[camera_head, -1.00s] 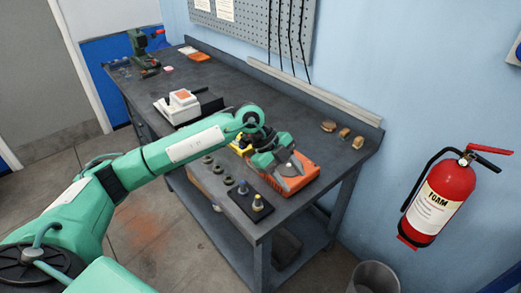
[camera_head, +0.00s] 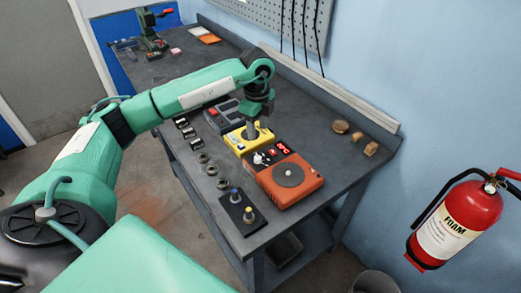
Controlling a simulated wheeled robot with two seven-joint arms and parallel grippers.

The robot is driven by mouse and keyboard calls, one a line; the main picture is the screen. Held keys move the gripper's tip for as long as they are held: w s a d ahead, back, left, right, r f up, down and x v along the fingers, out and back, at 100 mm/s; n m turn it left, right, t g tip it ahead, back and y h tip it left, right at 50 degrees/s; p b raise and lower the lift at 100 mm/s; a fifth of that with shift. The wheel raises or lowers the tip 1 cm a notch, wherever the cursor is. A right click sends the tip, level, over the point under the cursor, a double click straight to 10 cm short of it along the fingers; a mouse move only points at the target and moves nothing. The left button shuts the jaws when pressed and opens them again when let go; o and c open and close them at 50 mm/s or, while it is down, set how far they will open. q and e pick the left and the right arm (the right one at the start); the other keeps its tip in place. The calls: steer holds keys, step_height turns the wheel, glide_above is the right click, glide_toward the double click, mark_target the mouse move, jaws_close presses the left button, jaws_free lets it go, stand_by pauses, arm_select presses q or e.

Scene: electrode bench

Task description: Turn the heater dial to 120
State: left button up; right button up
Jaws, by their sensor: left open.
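The orange heater (camera_head: 305,188) has a round grey plate on top and sits on the dark bench. Its black front panel carries a pale dial (camera_head: 259,158) and a small red lit display (camera_head: 283,149). The dial's setting is too small to read. My left gripper (camera_head: 254,133) is open and points down over the yellow device (camera_head: 235,145) behind and left of the heater. It is near the dial but apart from it in the picture. Whether its fingertips touch the yellow device, I cannot tell. My right gripper is out of view.
A grey device (camera_head: 222,117) stands beyond the yellow one. Several metal rings (camera_head: 211,170) line the bench's left side. A black plate with two pegs (camera_head: 242,212) is at the near corner. Small brown pieces (camera_head: 357,137) lie near the wall. A fire extinguisher (camera_head: 460,220) hangs at right.

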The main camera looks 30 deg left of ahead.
arm_select(q)
steer(key=p, duration=0.2)
glide_above(258, 157)
step_height(258, 157, down, 6)
steer(key=shift+s+r, duration=0.1)
steer(key=shift+r, duration=0.15)
step_height(258, 157, down, 4)
steer(key=shift+f+p, duration=0.2)
steer(key=shift+p, duration=0.15)
steer(key=shift+f, duration=0.85)
steer(key=shift+c, duration=0.3)
steer(key=c, duration=0.9)
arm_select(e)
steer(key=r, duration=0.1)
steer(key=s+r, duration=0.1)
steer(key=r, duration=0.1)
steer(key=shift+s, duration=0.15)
